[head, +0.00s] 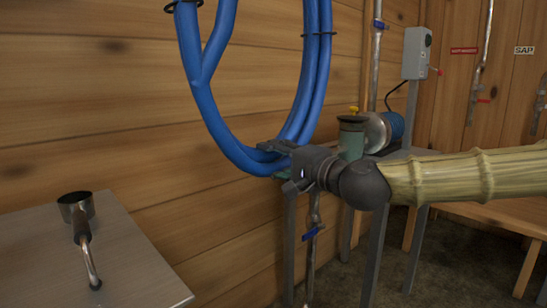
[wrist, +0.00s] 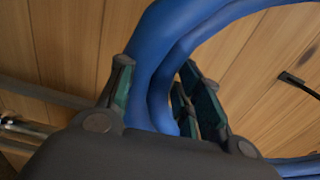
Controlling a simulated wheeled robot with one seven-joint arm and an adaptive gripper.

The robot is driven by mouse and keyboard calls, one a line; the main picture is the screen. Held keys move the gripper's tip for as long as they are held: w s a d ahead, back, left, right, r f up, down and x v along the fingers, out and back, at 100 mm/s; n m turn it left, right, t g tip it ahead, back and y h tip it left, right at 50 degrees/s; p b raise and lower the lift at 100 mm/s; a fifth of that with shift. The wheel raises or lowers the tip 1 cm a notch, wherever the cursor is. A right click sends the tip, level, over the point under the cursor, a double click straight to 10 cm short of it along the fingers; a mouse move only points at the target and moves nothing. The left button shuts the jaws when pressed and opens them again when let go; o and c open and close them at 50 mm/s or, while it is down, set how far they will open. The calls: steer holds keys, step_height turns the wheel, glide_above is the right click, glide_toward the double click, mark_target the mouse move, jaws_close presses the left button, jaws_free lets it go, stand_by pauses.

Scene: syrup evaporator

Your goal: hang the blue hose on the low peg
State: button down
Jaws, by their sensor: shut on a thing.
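The blue hose (head: 222,135) hangs as a coiled loop against the plank wall, with its top cut off by the picture's upper edge. Black ties band it near the top on both sides. My gripper (head: 275,155) is shut on the hose at the bottom right of the loop. In the wrist view, strands of the blue hose (wrist: 150,75) pass between my gripper's fingers (wrist: 160,95). I cannot make out which dark fitting, if any, is the low peg; a small dark piece (wrist: 290,79) shows on the wall in the wrist view.
A green pump (head: 352,138) sits on a stand behind my gripper. A grey switch box (head: 416,53) and pipes with valves are at the right. Bare wall lies left of the hose.

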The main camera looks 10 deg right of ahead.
steer(key=shift+r, duration=0.1)
steer(key=shift+x, duration=3)
steer(key=x, duration=1.5)
steer(key=shift+f, duration=0.25)
steer(key=shift+r+p, duration=0.1)
steer(key=shift+p, duration=0.35)
stand_by(0.5)
